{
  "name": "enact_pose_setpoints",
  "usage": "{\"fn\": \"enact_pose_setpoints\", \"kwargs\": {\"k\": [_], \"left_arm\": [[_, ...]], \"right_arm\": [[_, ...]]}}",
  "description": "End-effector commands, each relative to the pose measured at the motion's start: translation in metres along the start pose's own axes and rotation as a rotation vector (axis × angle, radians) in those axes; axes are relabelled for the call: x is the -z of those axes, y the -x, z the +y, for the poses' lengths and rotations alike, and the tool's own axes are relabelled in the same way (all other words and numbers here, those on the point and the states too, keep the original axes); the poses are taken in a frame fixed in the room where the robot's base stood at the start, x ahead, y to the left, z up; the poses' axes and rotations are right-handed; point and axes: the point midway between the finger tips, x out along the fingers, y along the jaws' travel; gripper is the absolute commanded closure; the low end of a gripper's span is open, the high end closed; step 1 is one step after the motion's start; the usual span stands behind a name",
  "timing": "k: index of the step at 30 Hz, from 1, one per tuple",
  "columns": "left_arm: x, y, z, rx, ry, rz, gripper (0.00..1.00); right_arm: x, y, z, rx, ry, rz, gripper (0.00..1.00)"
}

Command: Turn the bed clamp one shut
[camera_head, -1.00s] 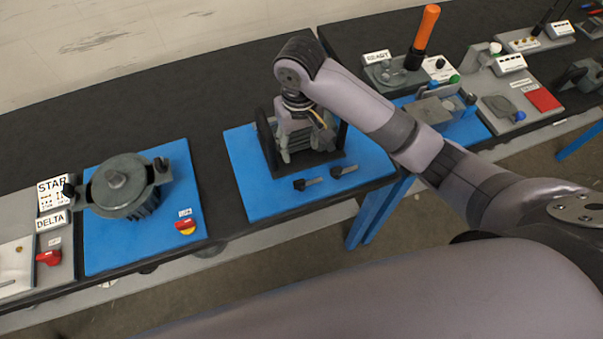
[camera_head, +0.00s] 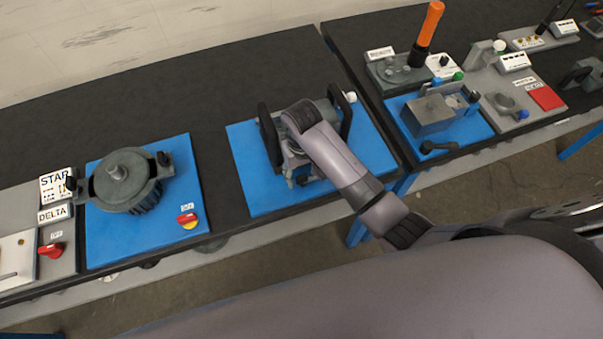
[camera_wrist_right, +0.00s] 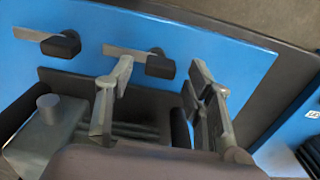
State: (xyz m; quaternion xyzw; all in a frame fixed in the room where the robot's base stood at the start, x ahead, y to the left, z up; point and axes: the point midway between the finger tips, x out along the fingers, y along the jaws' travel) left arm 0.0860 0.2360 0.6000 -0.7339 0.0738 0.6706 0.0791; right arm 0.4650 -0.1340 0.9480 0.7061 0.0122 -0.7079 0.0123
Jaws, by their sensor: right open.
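Two bed clamps show in the right wrist view, each a black knob with a flat grey bar, on a blue plate (camera_wrist_right: 240,50). One clamp (camera_wrist_right: 61,45) is at the left; the other clamp (camera_wrist_right: 159,65) is near the middle. I cannot tell which is number one. My right gripper (camera_wrist_right: 161,70) is open, and in this view the middle knob appears between its fingertips; contact is not clear. In the head view my right gripper (camera_head: 303,178) is over the front of the blue plate (camera_head: 250,190), and my arm hides the clamps.
The machine has black uprights (camera_head: 269,135) behind the gripper. A round grey motor-like unit (camera_head: 125,180) stands on another blue plate at the left. A grey vice-like block (camera_head: 428,115) and orange handle (camera_head: 430,25) are at the right. The black bench behind is clear.

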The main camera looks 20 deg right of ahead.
Motion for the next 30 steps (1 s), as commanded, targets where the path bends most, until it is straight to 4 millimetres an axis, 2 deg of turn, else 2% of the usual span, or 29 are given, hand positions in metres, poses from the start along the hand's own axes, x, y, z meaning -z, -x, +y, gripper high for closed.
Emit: {"fn": "enact_pose_setpoints", "kwargs": {"k": [6, 15, 30], "left_arm": [[0.000, 0.004, 0.000, 0.000, 0.000, 0.000, 0.60], [0.001, 0.004, 0.000, 0.000, 0.001, 0.001, 0.60], [0.002, 0.004, 0.000, 0.000, 0.002, 0.002, 0.60]], "right_arm": [[0.000, -0.017, 0.000, 0.000, 0.000, 0.000, 0.52], [0.000, -0.019, 0.000, 0.000, 0.000, 0.002, 0.52], [0.000, -0.019, 0.000, 0.000, -0.001, 0.002, 0.85]]}}
